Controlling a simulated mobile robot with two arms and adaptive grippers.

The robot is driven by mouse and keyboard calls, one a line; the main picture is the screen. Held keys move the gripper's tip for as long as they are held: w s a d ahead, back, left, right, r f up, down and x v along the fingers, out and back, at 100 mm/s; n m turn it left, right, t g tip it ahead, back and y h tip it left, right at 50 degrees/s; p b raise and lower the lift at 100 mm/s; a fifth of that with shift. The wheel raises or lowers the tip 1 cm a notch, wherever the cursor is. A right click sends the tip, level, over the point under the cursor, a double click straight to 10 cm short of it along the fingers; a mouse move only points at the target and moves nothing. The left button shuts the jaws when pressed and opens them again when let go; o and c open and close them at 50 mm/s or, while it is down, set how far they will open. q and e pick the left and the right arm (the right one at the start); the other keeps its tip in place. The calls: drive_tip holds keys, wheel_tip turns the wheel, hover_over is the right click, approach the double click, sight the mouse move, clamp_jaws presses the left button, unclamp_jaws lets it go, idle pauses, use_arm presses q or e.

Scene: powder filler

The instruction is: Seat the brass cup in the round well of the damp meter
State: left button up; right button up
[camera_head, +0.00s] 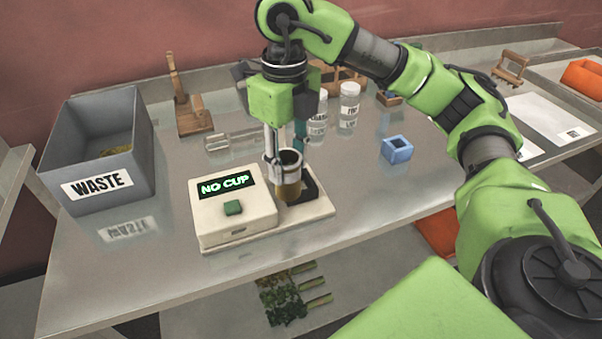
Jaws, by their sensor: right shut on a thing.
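The damp meter (235,225) is a cream box with a green button, and its display reads "NO CUP". A low platform with a dark area extends from its right side. The brass cup (289,190) is upright at that dark area, with a dark open mouth and a grey rim band. My right gripper (283,158) points down from above and is shut on the cup at its upper part. The round well is hidden behind the cup, so I cannot tell whether the cup's base touches it. My left gripper is not in view.
A grey WASTE bin (140,160) stands at the left. Behind the meter are a clear tray (230,140), a wooden stand (193,122) and lidded jars (349,103). A small blue square holder (397,150) sits to the right. The table front is clear.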

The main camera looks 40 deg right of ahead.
drive_tip(key=w+d+f+p, duration=0.1)
drive_tip(key=w+d+f, duration=0.1)
drive_tip(key=f, duration=0.1)
drive_tip(key=w+d+f+p, duration=0.1)
drive_tip(key=w+d+f, duration=0.2)
drive_tip(key=f, duration=0.1)
drive_tip(key=w+d+f+p, duration=0.1)
drive_tip(key=w+d+f, duration=0.1)
drive_tip(key=w+f, duration=0.1)
drive_tip(key=shift+d+f, duration=0.25)
drive_tip(key=shift+f, duration=0.6)
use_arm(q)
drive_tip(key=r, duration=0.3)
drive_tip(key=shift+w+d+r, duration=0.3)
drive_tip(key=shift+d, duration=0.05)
use_arm(e)
drive_tip(key=shift+f, duration=0.2)
drive_tip(key=o, duration=1.2)
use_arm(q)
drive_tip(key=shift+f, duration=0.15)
use_arm(e)
drive_tip(key=shift+o, duration=0.2)
